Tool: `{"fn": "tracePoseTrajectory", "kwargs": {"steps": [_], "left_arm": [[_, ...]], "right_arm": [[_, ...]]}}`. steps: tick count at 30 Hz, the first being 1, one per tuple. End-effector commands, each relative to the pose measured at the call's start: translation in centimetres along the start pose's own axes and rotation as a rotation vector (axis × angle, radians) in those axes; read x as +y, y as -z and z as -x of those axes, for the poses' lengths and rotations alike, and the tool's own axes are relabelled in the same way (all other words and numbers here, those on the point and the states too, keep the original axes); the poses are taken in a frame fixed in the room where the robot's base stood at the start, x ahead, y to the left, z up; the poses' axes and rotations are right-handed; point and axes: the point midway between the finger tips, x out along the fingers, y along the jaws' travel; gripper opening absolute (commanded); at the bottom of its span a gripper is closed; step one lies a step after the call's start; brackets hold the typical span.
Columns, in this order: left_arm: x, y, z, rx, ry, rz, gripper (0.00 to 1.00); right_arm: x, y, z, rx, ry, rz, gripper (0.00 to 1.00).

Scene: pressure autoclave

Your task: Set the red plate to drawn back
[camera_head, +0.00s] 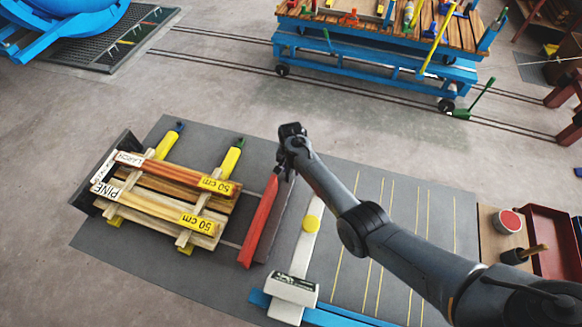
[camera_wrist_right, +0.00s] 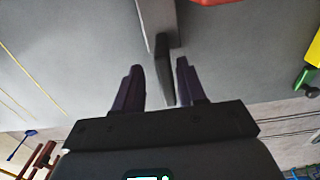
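The red plate (camera_head: 260,222) is a long, narrow piece to the right of the wood stack, with a dark grey surface along its right side. A red edge (camera_wrist_right: 215,2) shows at the top of the right wrist view. My right gripper (camera_wrist_right: 158,70) points down at the far end of the red plate in the head view. Its fingers are apart, with a dark upright tab (camera_wrist_right: 166,72) between them, nearer one finger. A gap shows on the other side; I cannot tell whether the near finger touches it. My left gripper is out of view.
Stacked boards (camera_head: 165,195) lie on yellow-ended supports left of the plate. A white bar (camera_head: 305,245) with a yellow disc, a white block (camera_head: 292,288) and a blue bar (camera_head: 340,318) lie to its right. A blue cart (camera_head: 375,60) stands behind; a red tray (camera_head: 552,235) is far right.

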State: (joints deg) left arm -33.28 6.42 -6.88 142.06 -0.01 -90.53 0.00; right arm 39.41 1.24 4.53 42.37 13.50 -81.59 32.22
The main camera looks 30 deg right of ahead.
Motion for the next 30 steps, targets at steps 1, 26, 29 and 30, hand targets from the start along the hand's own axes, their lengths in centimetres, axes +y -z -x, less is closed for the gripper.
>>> {"fn": "tracePoseTrajectory", "kwargs": {"steps": [1, 26, 29, 30], "left_arm": [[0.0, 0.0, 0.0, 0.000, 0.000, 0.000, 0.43], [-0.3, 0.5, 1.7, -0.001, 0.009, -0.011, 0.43], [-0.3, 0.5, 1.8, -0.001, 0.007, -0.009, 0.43], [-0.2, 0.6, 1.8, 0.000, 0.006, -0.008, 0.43]], "right_arm": [[-0.1, -0.1, 0.0, 0.000, 0.000, 0.001, 0.40], [0.0, 0.0, 9.3, 0.002, 0.002, 0.000, 0.40], [0.0, 0.0, 10.2, 0.001, 0.001, 0.001, 0.40], [0.0, 0.0, 10.4, 0.001, 0.001, 0.001, 0.40]]}}
